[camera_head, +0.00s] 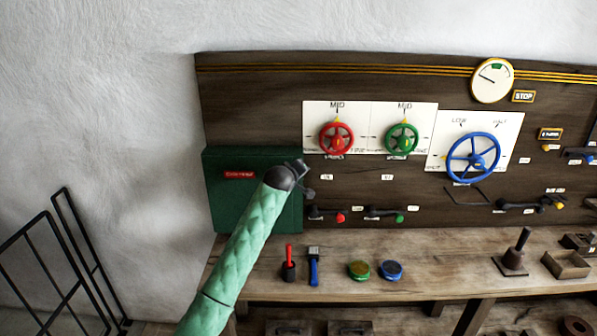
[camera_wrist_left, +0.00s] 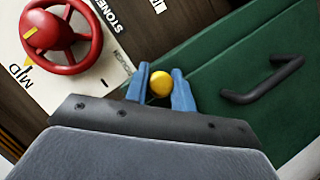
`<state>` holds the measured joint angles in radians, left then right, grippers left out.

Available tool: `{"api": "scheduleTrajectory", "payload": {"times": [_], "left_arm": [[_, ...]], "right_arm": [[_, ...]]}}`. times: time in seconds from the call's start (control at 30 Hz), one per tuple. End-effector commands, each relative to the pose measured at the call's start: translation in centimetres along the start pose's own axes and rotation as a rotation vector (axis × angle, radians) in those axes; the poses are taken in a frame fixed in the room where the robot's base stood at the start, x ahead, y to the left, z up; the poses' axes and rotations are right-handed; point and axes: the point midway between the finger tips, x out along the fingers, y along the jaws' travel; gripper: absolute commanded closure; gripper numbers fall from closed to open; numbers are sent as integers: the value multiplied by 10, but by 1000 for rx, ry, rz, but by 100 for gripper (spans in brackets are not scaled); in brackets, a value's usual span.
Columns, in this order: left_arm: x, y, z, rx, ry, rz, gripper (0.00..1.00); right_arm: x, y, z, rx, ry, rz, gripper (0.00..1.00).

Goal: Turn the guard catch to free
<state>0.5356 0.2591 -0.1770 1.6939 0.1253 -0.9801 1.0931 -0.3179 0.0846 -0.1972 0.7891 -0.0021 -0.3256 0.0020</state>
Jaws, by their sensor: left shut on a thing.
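The guard looks like a dark green box (camera_head: 220,195) with a red label, at the left end of the panel. In the left wrist view the green guard (camera_wrist_left: 225,75) has a dark bar handle (camera_wrist_left: 262,82). A yellow round knob (camera_wrist_left: 160,83), seemingly the guard catch, sits at the guard's edge beside the panel. My left gripper (camera_wrist_left: 160,78) is shut on this knob, with a blue finger on each side. In the head view my left gripper (camera_head: 300,168) is at the guard's right edge and hides the knob. My right gripper is not in view.
A red handwheel (camera_head: 336,138), green handwheel (camera_head: 401,138) and blue handwheel (camera_head: 473,157) are on the panel. Levers with red (camera_head: 341,218) and green (camera_head: 399,218) knobs are below. Small tools and tins stand on the bench (camera_head: 440,260). A black railing (camera_head: 60,260) is at left.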

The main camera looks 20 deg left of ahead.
Motion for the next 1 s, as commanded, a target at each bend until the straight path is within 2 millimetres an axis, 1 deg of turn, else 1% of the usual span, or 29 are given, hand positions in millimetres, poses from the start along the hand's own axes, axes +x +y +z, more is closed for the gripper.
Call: {"api": "scheduleTrajectory", "payload": {"times": [0.17,0.57,0.6,0.87,1.0], "left_arm": [[1,-2,2,22,-1,-14,98],[1,-2,2,26,-1,-16,98],[1,-2,2,26,-1,-16,67],[0,-1,1,25,1,-14,66],[-4,-2,2,25,1,-14,66]], "right_arm": [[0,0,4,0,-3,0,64],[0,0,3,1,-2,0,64],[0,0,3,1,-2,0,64],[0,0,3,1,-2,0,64],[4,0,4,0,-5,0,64]]}}
